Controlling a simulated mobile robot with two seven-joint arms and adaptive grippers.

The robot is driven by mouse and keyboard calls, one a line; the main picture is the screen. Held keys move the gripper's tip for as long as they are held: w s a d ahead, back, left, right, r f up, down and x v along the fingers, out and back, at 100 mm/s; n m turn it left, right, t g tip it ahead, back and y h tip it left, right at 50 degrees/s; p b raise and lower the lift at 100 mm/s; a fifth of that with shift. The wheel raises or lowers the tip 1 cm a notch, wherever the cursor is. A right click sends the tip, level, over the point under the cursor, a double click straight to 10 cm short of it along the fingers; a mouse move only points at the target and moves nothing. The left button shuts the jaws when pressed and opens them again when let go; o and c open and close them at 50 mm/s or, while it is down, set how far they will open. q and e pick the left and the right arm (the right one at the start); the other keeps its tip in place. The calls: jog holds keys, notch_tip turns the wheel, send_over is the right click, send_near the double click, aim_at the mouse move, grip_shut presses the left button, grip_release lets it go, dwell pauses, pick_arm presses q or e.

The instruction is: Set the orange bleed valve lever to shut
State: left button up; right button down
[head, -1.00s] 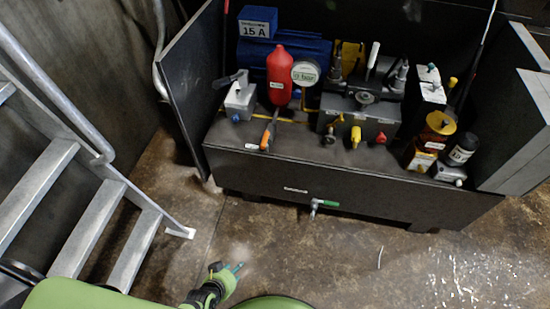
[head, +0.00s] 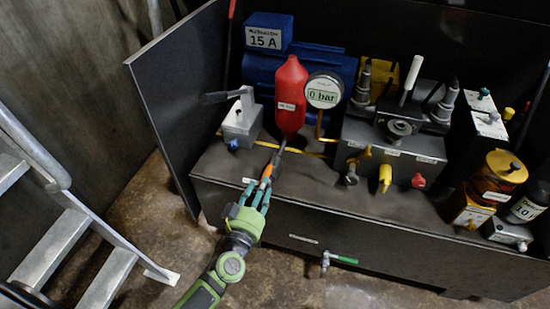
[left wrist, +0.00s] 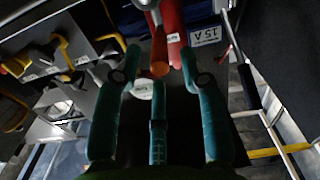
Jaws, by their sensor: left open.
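The orange bleed valve lever (head: 267,172) lies at the front edge of the dark cabinet top, its grip pointing toward me. Its grey shank runs back toward the red cylinder. My left gripper (head: 261,192) is at the front end of the lever, with its teal fingers open around or just beside the orange grip. In the left wrist view the lever's round orange end (left wrist: 159,69) shows between the spread fingers (left wrist: 161,56). I cannot tell whether any finger touches it. The fingers partly hide the lever's front end in the head view. My right gripper is not in view.
The red cylinder (head: 289,95) and a gauge reading 0 bar (head: 323,92) stand behind the lever. A grey box with a handle (head: 241,122) is to its left. A green-handled tap (head: 340,260) sticks out from the cabinet front. Metal stairs (head: 70,240) stand at left.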

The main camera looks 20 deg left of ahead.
aim_at(269, 167)
pick_arm(q)
jog(key=shift+w, duration=0.75)
jog(key=w+b, duration=0.1)
jog(key=w, duration=0.3)
jog(key=shift+w+d, duration=0.1)
jog(key=shift+w, duration=0.2)
jog(key=shift+w+r, duration=0.1)
jog(key=shift+w, duration=0.55)
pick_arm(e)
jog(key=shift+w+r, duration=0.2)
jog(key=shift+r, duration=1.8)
pick_arm(q)
grip_shut()
